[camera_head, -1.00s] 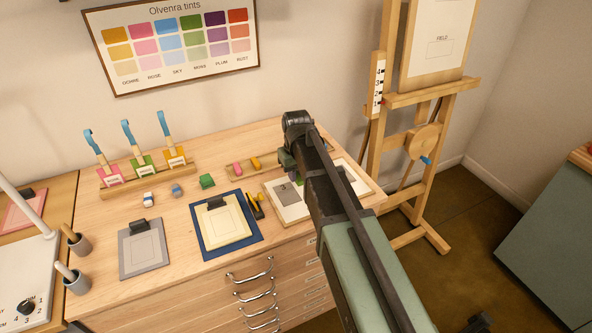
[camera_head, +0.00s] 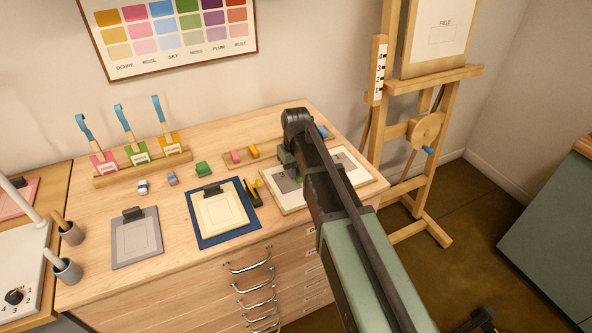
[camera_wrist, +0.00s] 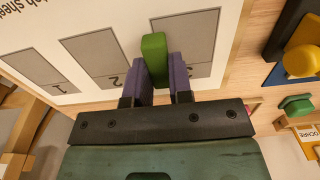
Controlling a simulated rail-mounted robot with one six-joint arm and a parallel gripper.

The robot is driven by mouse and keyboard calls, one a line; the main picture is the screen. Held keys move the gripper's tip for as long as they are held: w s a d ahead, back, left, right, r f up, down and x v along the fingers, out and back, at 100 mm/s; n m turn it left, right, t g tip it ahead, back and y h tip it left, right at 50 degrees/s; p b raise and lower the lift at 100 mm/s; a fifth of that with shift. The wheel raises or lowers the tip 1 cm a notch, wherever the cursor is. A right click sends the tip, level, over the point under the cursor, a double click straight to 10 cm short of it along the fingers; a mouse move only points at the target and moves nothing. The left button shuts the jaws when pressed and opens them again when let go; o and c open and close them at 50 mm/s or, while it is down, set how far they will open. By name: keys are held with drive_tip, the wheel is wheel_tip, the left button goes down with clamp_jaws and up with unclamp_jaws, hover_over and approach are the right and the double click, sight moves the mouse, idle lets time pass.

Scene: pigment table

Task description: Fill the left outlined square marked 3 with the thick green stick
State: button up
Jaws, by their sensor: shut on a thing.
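My gripper (camera_wrist: 158,82) is shut on the thick green stick (camera_wrist: 154,48), held between its two purple finger pads in the wrist view. The sheet (camera_wrist: 238,25) carries a row of grey outlined squares. The square marked 3 (camera_wrist: 196,32) is at the right of that row in the wrist view; the stick overlaps its left edge, and the pads partly cover it. I cannot tell whether the stick touches the paper. In the head view, the stick (camera_head: 299,181) shows as a small green patch beside my arm, over the left part of the sheet (camera_head: 345,166); my arm hides much of the sheet.
The square marked 2 (camera_wrist: 103,52) and the square marked 1 (camera_wrist: 34,68) lie left in the wrist view. A blue mat (camera_head: 203,238) with a cream sheet lies left of the board. A green block (camera_head: 203,169) and pink and yellow pieces (camera_head: 253,151) lie behind. The easel (camera_head: 385,150) stands at right.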

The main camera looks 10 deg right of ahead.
sight(279, 186)
drive_tip(key=shift+f+b, duration=0.85)
drive_tip(key=shift+f, duration=0.05)
drive_tip(key=shift+s+a+r, duration=0.1)
drive_tip(key=shift+s+a, duration=0.05)
drive_tip(key=shift+a, duration=0.55)
drive_tip(key=shift+s+a+r, duration=0.1)
drive_tip(key=shift+s+a, duration=0.05)
drive_tip(key=shift+a, duration=0.55)
drive_tip(key=shift+a+f, duration=0.1)
drive_tip(key=shift+s+a, duration=0.15)
drive_tip(key=shift+a, duration=0.5)
drive_tip(key=shift+s+a, duration=0.15)
drive_tip(key=shift+a, duration=0.45)
drive_tip(key=shift+f, duration=0.2)
drive_tip(key=shift+w+d+r, duration=0.1)
drive_tip(key=shift+w+d, duration=0.1)
drive_tip(key=shift+d, duration=0.75)
drive_tip(key=shift+w+d+r, duration=0.1)
drive_tip(key=shift+w+d, duration=0.1)
drive_tip(key=shift+d, duration=0.7)
drive_tip(key=shift+w+d, duration=0.2)
drive_tip(key=shift+d, duration=0.75)
drive_tip(key=shift+f, duration=0.1)
